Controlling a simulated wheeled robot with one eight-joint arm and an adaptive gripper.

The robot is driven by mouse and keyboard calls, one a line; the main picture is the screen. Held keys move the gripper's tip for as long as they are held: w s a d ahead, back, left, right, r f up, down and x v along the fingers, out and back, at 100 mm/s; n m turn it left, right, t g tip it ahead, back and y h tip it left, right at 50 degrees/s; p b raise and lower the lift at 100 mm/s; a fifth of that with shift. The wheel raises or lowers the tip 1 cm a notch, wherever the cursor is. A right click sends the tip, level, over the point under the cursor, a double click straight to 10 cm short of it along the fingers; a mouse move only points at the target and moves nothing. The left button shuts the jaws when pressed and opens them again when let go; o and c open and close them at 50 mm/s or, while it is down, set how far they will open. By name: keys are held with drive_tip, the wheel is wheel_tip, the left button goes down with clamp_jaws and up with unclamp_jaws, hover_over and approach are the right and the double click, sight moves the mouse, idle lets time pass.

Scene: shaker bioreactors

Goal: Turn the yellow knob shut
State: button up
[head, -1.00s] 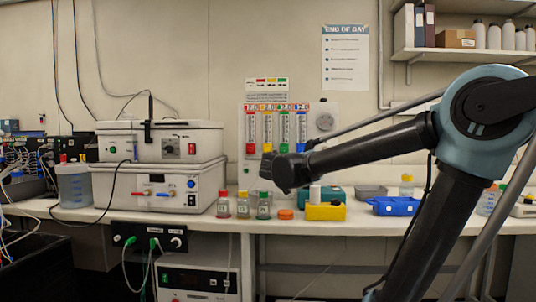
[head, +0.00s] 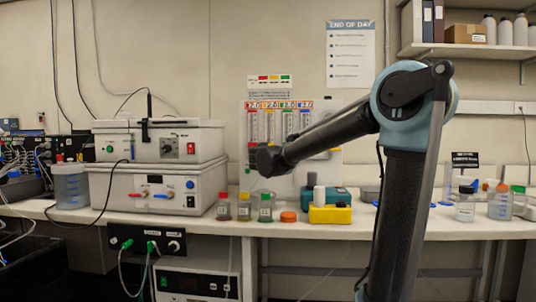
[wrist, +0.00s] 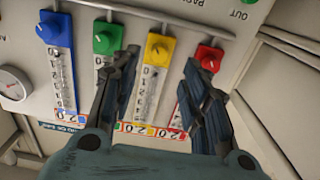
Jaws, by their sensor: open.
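The yellow knob (wrist: 158,46) sits at the end of a yellow-framed flow tube on the white panel, which appears upside down in the wrist view. My gripper (wrist: 160,66) is open, with one finger on each side of the yellow tube. Its fingertips lie just below the yellow knob in the picture; I cannot tell whether they touch it. The left finger is close to the green knob (wrist: 107,38) and the right finger close to the red knob (wrist: 208,57). In the head view, my gripper (head: 268,160) is in front of the panel's lower part and hides the yellow knob.
The blue knob (wrist: 54,27) and a round gauge (wrist: 12,83) are at the panel's left in the wrist view. In the head view, several capped bottles (head: 244,207), an orange lid (head: 288,217) and a yellow block (head: 330,213) stand on the bench below. Stacked white shaker units (head: 155,186) are left.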

drive_tip(key=w, duration=0.8)
drive_tip(key=shift+d, duration=0.15)
clamp_jaws()
